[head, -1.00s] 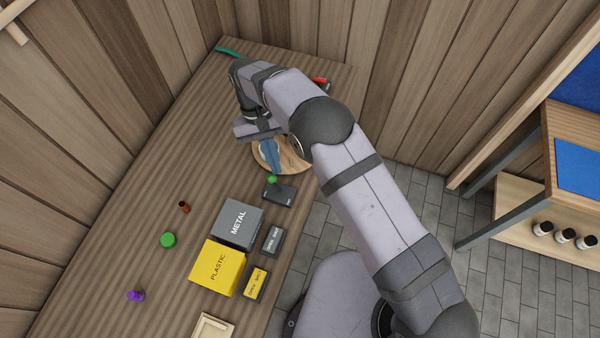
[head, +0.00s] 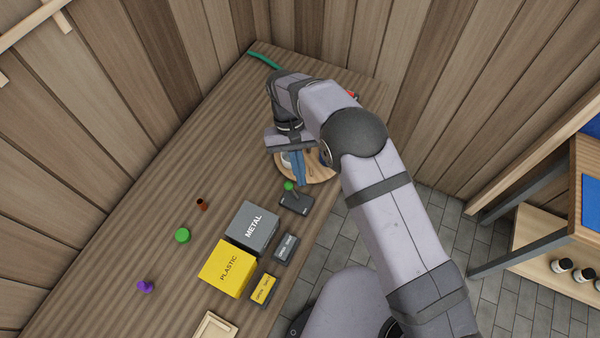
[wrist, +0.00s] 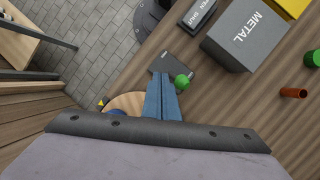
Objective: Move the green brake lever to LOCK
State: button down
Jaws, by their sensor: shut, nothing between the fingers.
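The green ball knob of the brake lever (head: 289,186) stands over its dark base plate (head: 300,205), at the near edge of the round wooden board. In the wrist view the green knob (wrist: 182,82) is just right of my fingertips, with the dark base (wrist: 183,64) beyond. My gripper (head: 301,181) has blue fingers that are shut and empty, and it points down beside the knob. In the wrist view the gripper (wrist: 161,78) is close to the knob; I cannot tell whether they touch. The base's lettering is too small to read.
A grey METAL box (head: 252,228) and a yellow PLASTIC box (head: 226,268) stand nearby, with small labelled blocks beside them. The round wooden board (head: 322,176) is partly hidden by my arm.

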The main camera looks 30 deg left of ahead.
jog(key=b+v, duration=0.2)
jog(key=v, duration=0.5)
jog(key=shift+b, duration=0.35)
jog(key=shift+r, duration=0.1)
jog(key=w+d+r+m+y, duration=0.1)
jog(key=w+d+r+m, duration=0.15)
jog(key=d, duration=0.75)
jog(key=w+d+r+m+y, duration=0.1)
jog(key=w+d+r+y, duration=0.15)
jog(key=d, duration=0.65)
jog(key=s+d+f+m+t, duration=0.2)
jog(key=s+d+t, duration=0.1)
jog(key=s+d, duration=1)
jog(key=d, duration=0.5)
jog(key=shift+s+f, duration=0.25)
jog(key=shift+f, duration=0.15)
